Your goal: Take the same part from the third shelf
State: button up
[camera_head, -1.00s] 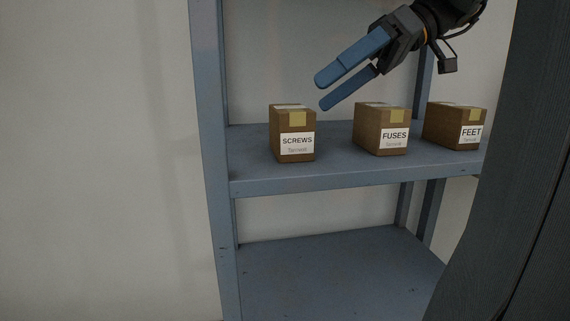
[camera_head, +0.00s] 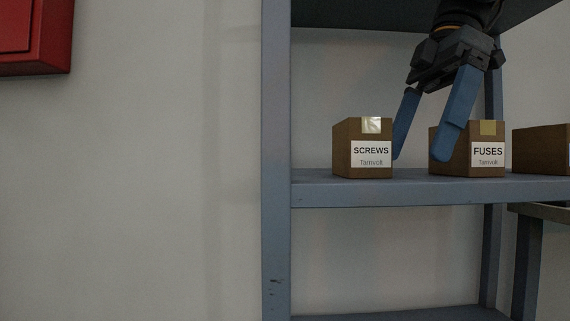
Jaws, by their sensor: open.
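In the head view, a brown box labelled SCREWS (camera_head: 350,147) stands upright on a blue-grey shelf (camera_head: 400,191). A brown box labelled FUSES (camera_head: 487,165) stands to its right. The left finger is close to the right side of the SCREWS box, and the right finger overlaps the front left of the FUSES box. I cannot tell whether either finger touches a box.
A left upright post (camera_head: 276,150) and a shelf above (camera_head: 410,14) bound the space around my gripper. A lower shelf (camera_head: 400,315) shows at the bottom edge. A red box (camera_head: 35,35) hangs on the bare wall (camera_head: 160,180) at upper left.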

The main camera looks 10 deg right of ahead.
aim_at(362, 134)
jog(key=a+b, duration=0.1)
jog(key=a, duration=0.1)
jog(key=w+a+b, duration=0.1)
jog(key=a, duration=0.2)
jog(key=a+b, duration=0.1)
jog(key=a, duration=0.1)
jog(key=shift+w+a+f, duration=0.15)
jog(key=shift+w+a, duration=0.05)
jog(key=shift+w, duration=0.05)
jog(key=shift+a+f+b, duration=0.15)
jog(key=shift+a+b, duration=0.1)
jog(key=shift+b, duration=0.2)
jog(key=shift+a+f+b, duration=0.1)
jog(key=shift+f+b, duration=0.2)
jog(key=shift+b, duration=0.1)
jog(key=c, duration=1.4)
jog(key=shift+o, duration=0.2)
jog(key=shift+r+p, duration=0.25)
jog(key=shift+p, duration=0.05)
jog(key=shift+r+p, duration=0.4)
jog(key=shift+p, duration=0.15)
jog(key=shift+r+p, duration=0.2)
jog(key=shift+p, duration=0.1)
